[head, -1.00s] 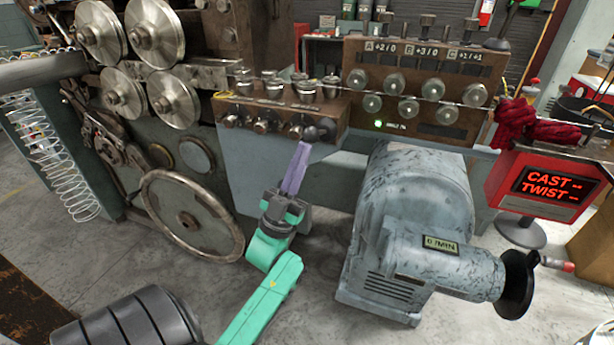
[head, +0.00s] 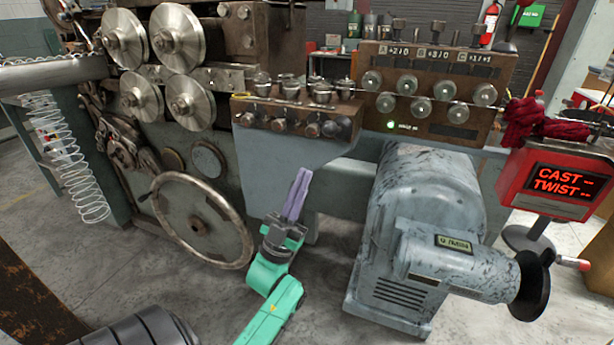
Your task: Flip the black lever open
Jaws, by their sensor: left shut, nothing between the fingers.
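A dark round knob (head: 342,128) sits at the right end of the row of knobs on the brown roller block (head: 262,106); it looks like the end of the black lever, and its arm is hard to make out. Whether the lever is open or closed I cannot tell. My left gripper (head: 300,180), with purple fingers, points up below this block. Its fingers are shut and empty, with a gap between their tips and the knob. My right gripper is not in view.
A grey motor housing (head: 425,200) with a black handwheel (head: 530,285) stands to the right of my left arm. A second roller block (head: 435,90) and a red display (head: 558,182) are further right.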

